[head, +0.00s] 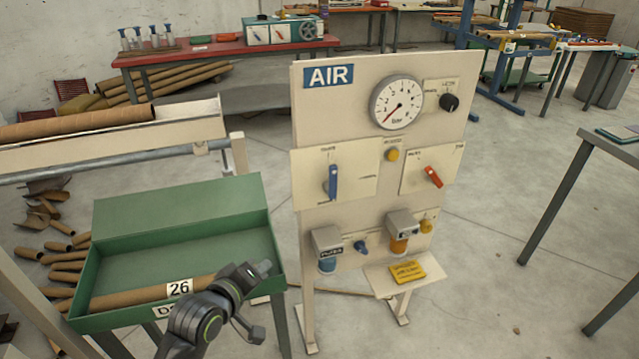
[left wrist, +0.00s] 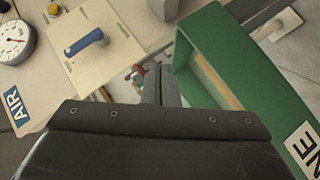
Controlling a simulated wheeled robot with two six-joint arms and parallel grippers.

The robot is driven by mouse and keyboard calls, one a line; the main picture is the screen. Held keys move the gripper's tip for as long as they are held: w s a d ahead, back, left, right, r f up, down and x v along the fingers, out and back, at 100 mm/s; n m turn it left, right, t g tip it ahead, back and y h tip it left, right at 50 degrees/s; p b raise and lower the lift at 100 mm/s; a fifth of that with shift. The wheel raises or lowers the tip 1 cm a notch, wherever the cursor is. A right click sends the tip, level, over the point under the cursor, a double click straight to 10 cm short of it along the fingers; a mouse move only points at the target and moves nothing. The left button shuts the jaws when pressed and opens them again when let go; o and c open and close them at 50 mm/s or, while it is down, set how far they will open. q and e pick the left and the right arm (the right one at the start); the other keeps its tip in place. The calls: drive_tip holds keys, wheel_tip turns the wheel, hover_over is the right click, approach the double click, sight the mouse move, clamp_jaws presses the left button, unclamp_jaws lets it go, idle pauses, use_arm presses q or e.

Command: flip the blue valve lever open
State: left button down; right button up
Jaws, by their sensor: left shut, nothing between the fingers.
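The blue valve lever (head: 333,183) sits on a cream plate on the left of the AIR panel (head: 375,247). It points roughly up and down along the plate. The lever also shows at the upper left of the left wrist view (left wrist: 84,42). My left gripper (head: 262,268) is shut and empty. It is in front of the green box, lower and to the left of the lever, and apart from it. In the left wrist view the gripper's fingers (left wrist: 158,85) point between the panel and the box. My right gripper is in neither view.
A green box (head: 180,222) with a cardboard tube stands left of the panel. A red lever (head: 432,177), a gauge (head: 397,102), a black knob (head: 449,102) and a small shelf with a yellow tag (head: 407,271) are on the panel. Open floor lies right of it.

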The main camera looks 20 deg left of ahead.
use_arm(q)
drive_tip(key=w+d+r+n+t+h, duration=0.1)
drive_tip(key=w+r+n+t, duration=0.3)
drive_tip(key=w+r, duration=0.4)
drive_tip(key=shift+w+d+r+n+h, duration=0.2)
drive_tip(key=shift+r+n+h, duration=0.2)
drive_tip(key=shift+r+n, duration=0.45)
drive_tip(key=shift+w, duration=0.15)
approach(333, 183)
drive_tip(key=w+a+r, duration=0.2)
drive_tip(key=w+a, duration=0.2)
drive_tip(key=shift+w+d+f, duration=0.1)
drive_tip(key=shift+w+d, duration=0.6)
drive_tip(key=shift+d, duration=0.2)
drive_tip(key=shift+w+d+f, duration=0.1)
drive_tip(key=shift+w+d, duration=0.55)
drive_tip(key=shift+d, duration=0.2)
drive_tip(key=shift+r+p, duration=0.1)
drive_tip(key=shift+p, duration=0.3)
